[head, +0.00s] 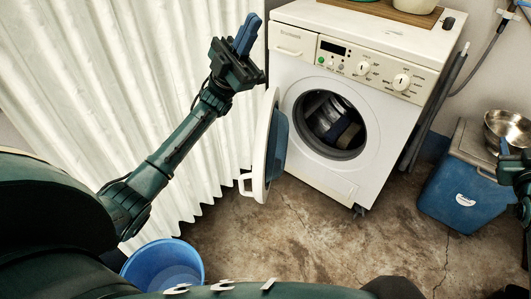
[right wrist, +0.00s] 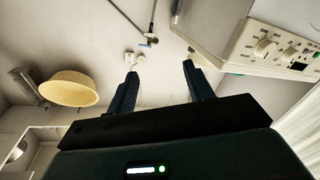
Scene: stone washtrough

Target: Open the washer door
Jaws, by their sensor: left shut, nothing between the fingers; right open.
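The white washer (head: 310,172) stands at the back centre of the head view. Its round door (head: 264,150) is swung wide open to the left, with the white handle (head: 246,185) at its free edge. The dark drum opening (head: 331,124) shows clearly, with something dark inside. My left gripper (head: 247,36) is shut and empty, raised above and left of the door, in front of the curtain and apart from the door. My right gripper (right wrist: 160,85) is open and empty in the right wrist view; part of it (head: 508,158) shows at the head view's right edge.
A white pleated curtain (head: 110,90) hangs left of the washer. A blue bucket (head: 163,265) stands on the floor at lower left. A blue cool box (head: 462,188) with a metal bowl (head: 507,128) on it stands at right. The floor (head: 310,235) before the washer is clear.

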